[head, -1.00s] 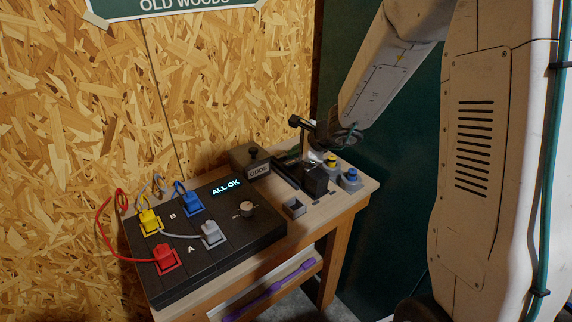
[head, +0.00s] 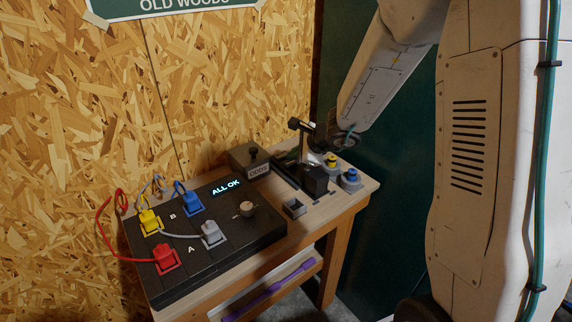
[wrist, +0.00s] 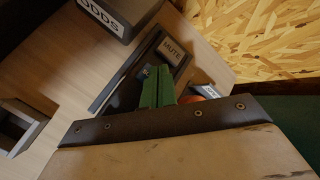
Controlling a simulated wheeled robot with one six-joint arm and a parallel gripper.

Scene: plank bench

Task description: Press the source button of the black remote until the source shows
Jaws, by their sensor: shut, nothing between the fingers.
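The black remote (wrist: 118,82) lies on the bench as a long dark shape in the wrist view, with a panel reading MUTE (wrist: 173,50) at its far end. In the head view it is a dark strip (head: 284,176), partly hidden by my arm. My gripper (wrist: 163,70) is shut and empty, its green fingers together over the remote near the panel. A small bluish spot (wrist: 147,71) shows beside the fingertips. The buttons under the fingers are hidden, and I cannot tell whether the tips touch one.
A grey box labelled ODDS (head: 250,161) stands beside the remote, near the chipboard wall. A small open grey holder (head: 294,208) sits in front. Blue and yellow knobbed items (head: 351,178) stand at right. A black panel (head: 210,255) with colored plugs reads ALL OK.

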